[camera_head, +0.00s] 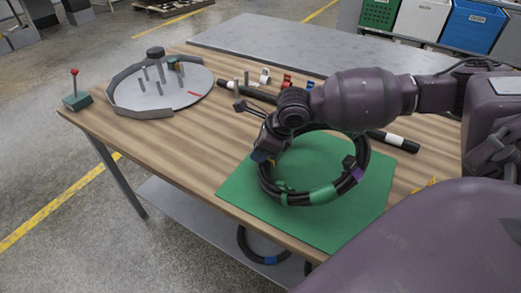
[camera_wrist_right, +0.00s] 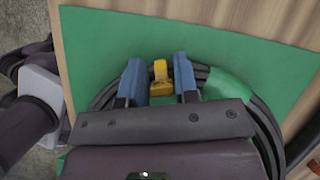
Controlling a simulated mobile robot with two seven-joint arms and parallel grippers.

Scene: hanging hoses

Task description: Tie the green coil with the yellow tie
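The coil (camera_head: 322,194) is a loop of black hose with green bands and a purple band. It rests over the green mat (camera_head: 300,228) in the head view. In the right wrist view a green band (camera_wrist_right: 230,88) shows on the coil's upper right. My right gripper (camera_head: 264,156) is at the coil's left side, pointing down. In the right wrist view its blue fingers (camera_wrist_right: 159,82) stand apart, with a yellow tie part (camera_wrist_right: 160,76) between them, at the hose. I cannot tell whether they press on it. My left gripper does not show.
More yellow (camera_head: 430,185) shows at the table's right edge. A grey round fixture (camera_head: 160,92) with pegs stands far left, beside a box with a red knob (camera_head: 75,98). Another black hose (camera_head: 262,256) hangs below the table edge. The tabletop (camera_head: 190,150) left of the mat is clear.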

